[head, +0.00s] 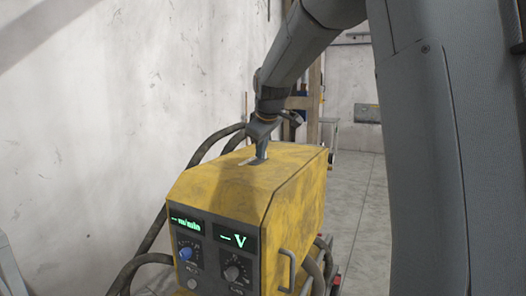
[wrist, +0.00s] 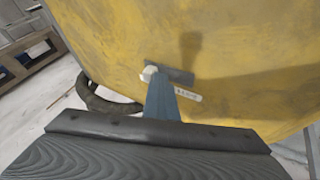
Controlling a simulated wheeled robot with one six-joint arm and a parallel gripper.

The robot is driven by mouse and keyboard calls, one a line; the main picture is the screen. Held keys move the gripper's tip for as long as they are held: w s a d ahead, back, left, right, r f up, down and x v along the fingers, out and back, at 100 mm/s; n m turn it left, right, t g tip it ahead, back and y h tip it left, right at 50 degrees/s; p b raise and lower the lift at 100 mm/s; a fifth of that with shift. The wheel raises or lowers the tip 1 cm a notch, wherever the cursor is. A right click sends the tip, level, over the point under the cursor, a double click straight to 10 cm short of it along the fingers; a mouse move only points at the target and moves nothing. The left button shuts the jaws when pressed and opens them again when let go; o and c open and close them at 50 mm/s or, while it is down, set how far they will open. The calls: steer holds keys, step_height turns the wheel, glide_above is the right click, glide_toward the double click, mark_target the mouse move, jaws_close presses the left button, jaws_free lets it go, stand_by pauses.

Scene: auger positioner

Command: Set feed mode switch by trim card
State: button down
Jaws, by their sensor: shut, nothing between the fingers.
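The yellow feeder box (head: 235,185) stands in the middle of the head view, with two green-lit displays, a blue knob (head: 187,253) and a black knob (head: 237,272) on its front. My gripper (head: 261,156) points down at its top and is shut and empty. In the wrist view my gripper (wrist: 160,85) ends at a dark plate (wrist: 180,74) on the yellow surface, close beside a small pale switch tip (wrist: 149,73). I cannot tell whether they touch. A small white label (wrist: 188,95) with unreadable print lies beside the fingers. No trim card can be made out for sure.
Dark hoses (head: 205,145) loop behind and left of the box. A metal handle (head: 287,270) sticks out at its front right corner. A pale wall (head: 90,100) is at the left. Tiled floor (head: 355,200) is clear on the right, partly behind my arm.

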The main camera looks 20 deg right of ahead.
steer(key=shift+s+a, duration=0.15)
steer(key=shift+a, duration=0.15)
steer(key=s+a, duration=0.1)
steer(key=s+a+r, duration=0.1)
steer(key=s, duration=0.1)
steer(key=shift+s+a+r+b, duration=0.1)
steer(key=shift+a+b, duration=0.2)
steer(key=shift+a, duration=0.05)
steer(key=b+v, duration=0.2)
steer(key=v, duration=0.6)
steer(key=shift+s+r, duration=0.2)
steer(key=shift+r, duration=0.05)
